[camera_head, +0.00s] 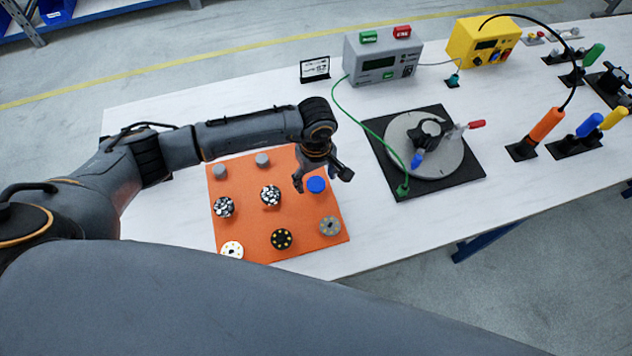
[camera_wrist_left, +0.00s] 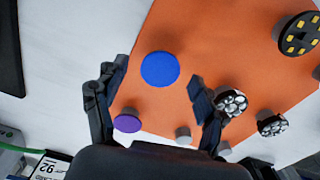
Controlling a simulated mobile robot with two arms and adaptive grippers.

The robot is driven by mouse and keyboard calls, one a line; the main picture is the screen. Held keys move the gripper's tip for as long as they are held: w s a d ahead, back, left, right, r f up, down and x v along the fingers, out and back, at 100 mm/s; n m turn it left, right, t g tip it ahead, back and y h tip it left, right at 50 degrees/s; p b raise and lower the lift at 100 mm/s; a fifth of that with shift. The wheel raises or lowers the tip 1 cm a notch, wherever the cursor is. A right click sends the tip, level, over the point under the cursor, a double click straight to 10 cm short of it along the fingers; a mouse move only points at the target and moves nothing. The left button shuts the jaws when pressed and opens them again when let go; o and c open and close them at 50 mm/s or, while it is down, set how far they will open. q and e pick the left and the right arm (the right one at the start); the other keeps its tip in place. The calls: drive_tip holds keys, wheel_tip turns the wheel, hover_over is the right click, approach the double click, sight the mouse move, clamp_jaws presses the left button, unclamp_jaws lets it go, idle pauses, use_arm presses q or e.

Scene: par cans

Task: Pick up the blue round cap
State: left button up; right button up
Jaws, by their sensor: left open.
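The blue round cap (camera_head: 316,184) lies at the right side of the orange mat (camera_head: 290,222). In the left wrist view the blue cap (camera_wrist_left: 160,69) shows whole, beyond and between the fingertips. My left gripper (camera_head: 322,180) is open and empty over the cap, with one finger to each side of it in the head view. In the left wrist view its fingers (camera_wrist_left: 157,78) are spread wide. I cannot tell the exact height above the cap. My right gripper is out of view.
A purple cap (camera_wrist_left: 127,123) lies close to the left finger. Grey caps (camera_head: 262,160), LED discs (camera_head: 270,195) and yellow-dotted discs (camera_head: 281,239) share the mat. A black-based turntable (camera_head: 422,145) stands to the right, with a grey meter (camera_head: 383,56) behind.

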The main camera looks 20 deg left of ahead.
use_arm(q)
drive_tip(key=shift+f+b, duration=0.25)
drive_tip(key=shift+b, duration=0.15)
idle(0.4)
drive_tip(key=c, duration=0.9)
